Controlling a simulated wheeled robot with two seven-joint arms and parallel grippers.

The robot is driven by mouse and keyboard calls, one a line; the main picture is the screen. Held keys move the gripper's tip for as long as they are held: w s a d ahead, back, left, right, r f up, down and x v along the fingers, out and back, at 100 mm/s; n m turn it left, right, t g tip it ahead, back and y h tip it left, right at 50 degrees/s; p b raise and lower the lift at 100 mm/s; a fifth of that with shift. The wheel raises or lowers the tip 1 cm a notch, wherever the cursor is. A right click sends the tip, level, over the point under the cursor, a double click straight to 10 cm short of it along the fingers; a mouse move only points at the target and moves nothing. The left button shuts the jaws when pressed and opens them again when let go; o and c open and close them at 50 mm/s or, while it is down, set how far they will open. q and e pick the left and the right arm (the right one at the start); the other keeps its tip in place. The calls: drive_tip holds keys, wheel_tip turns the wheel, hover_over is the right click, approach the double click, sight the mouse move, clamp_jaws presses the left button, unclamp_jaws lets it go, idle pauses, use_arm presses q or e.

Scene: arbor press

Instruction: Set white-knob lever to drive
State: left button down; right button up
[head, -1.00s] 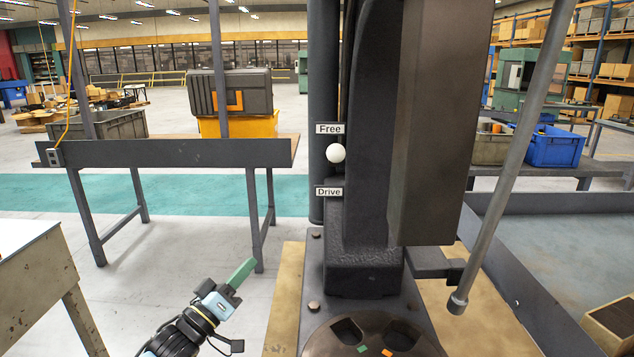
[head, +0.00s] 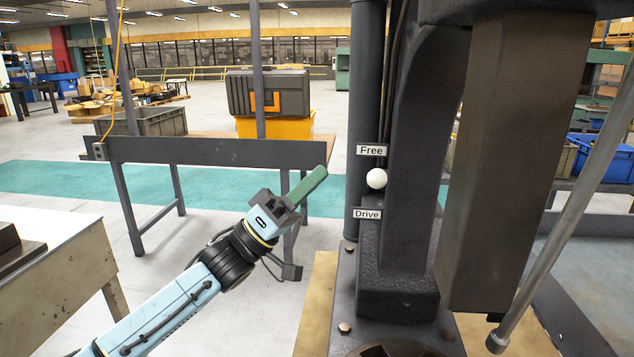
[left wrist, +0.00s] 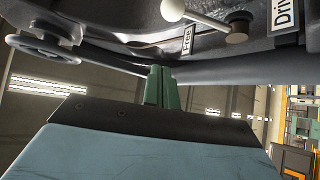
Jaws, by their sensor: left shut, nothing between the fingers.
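The white knob (head: 376,178) sits on the side of the dark press column, between the "Free" label (head: 371,150) above and the "Drive" label (head: 367,214) below. In the left wrist view, the white knob (left wrist: 172,10) is on a short pale lever (left wrist: 205,21) that runs to a round pivot (left wrist: 237,27); the knob end lies on the Free label's side. My left gripper (head: 318,174) has green fingers, shut and empty, to the left of the knob and apart from it. Its fingertips also show in the left wrist view (left wrist: 160,72). My right gripper is not in view.
The arbor press (head: 397,240) stands on a wooden-topped bench (head: 318,300). A long grey handle bar (head: 565,200) slants down at the right. A grey table (head: 200,150) with bins stands behind, and a white-topped table (head: 50,255) is at left.

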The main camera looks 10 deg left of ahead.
sight(375, 179)
use_arm(q)
drive_tip(key=p+x, duration=0.1)
drive_tip(key=x, duration=0.7)
drive_tip(key=shift+s+d+f+p, duration=0.1)
drive_tip(key=shift+s+d+f, duration=0.2)
drive_tip(key=shift+f, duration=0.3)
drive_tip(key=shift+s+d+f+p, duration=0.1)
drive_tip(key=shift+s+d+f, duration=0.15)
drive_tip(key=shift+f, duration=0.3)
drive_tip(key=shift+s+d+f+p, duration=0.15)
drive_tip(key=shift+s+f, duration=0.25)
drive_tip(key=shift+f, duration=0.2)
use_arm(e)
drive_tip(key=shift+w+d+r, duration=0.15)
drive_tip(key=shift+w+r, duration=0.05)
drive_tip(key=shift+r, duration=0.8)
use_arm(q)
drive_tip(key=shift+f, duration=0.1)
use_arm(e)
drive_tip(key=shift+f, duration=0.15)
